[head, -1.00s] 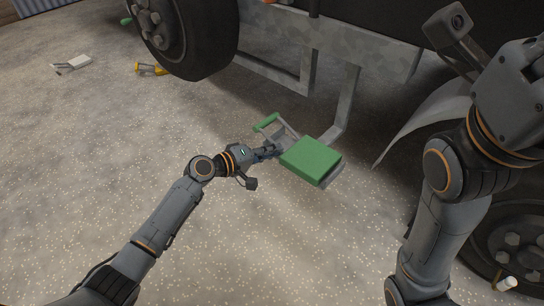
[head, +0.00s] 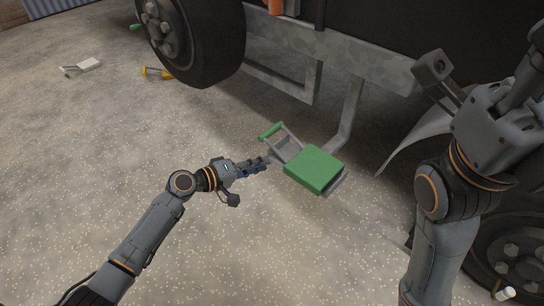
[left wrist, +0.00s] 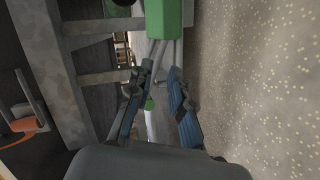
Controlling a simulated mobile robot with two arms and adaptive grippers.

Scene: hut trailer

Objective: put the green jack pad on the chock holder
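The green jack pad (head: 315,169) lies flat on a grey metal piece, seemingly the chock holder (head: 335,188), below the trailer frame. A grey frame with a green bar (head: 271,130) sticks out at its upper left. My left gripper (head: 265,164) is just left of the pad, fingers apart and pointing at the grey frame. In the left wrist view, a green block (left wrist: 163,18), likely the pad, is beyond the two spread fingers (left wrist: 158,88), with nothing clearly held. My right arm shows at the right, but its fingers are out of view.
A trailer wheel (head: 190,40) stands at the upper left and another (head: 515,245) at the lower right. The trailer's metal beam (head: 365,60) runs above the pad. A yellow item (head: 157,73) and a pale item (head: 82,67) lie on the ground.

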